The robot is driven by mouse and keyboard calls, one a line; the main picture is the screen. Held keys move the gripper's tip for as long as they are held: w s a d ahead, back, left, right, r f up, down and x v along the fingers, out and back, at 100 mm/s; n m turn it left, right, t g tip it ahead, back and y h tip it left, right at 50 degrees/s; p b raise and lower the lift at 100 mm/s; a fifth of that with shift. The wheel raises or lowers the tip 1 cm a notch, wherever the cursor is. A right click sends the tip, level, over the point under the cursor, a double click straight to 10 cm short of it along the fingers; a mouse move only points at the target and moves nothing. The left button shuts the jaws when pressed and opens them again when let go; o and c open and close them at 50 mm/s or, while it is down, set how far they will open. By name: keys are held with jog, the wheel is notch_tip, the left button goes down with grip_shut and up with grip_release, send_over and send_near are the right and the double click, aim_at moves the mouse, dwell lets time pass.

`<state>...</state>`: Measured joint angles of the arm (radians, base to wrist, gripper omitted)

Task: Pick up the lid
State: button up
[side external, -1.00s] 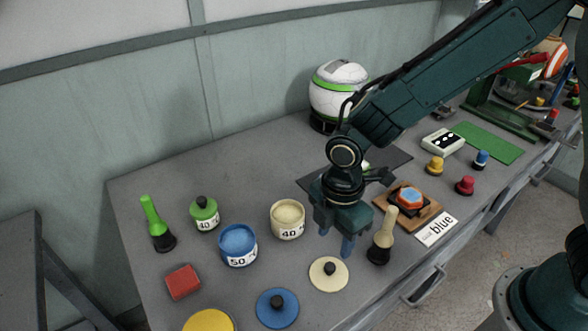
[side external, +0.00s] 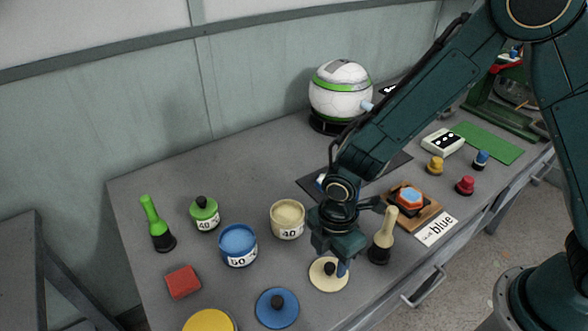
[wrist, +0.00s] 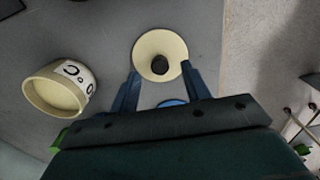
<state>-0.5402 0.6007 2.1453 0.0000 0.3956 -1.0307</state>
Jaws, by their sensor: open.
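Three lids lie near the front of the table: a cream lid with a black knob (side external: 320,282), a blue lid with a black knob (side external: 277,312), and a yellow disc (side external: 208,323) cut off by the picture edge. My gripper (side external: 333,265) is low over the cream lid, its jaws open and empty. In the wrist view the blue fingers (wrist: 160,78) reach to the near rim of the cream lid (wrist: 147,46), with its dark knob (wrist: 160,66) between the fingertips. Whether the fingers touch the lid cannot be told.
An open cream pot (side external: 288,220) marked 40 and an open blue pot (side external: 238,246) stand behind the lids. A lidded green pot (side external: 204,213), a red block (side external: 183,282) and a green-topped tool (side external: 157,226) are left. A cream-handled tool (side external: 382,240) stands close right of my gripper.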

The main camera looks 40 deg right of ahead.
aim_at(329, 270)
jog(key=shift+f, duration=1.2)
jog(key=shift+c, duration=0.2)
grip_shut()
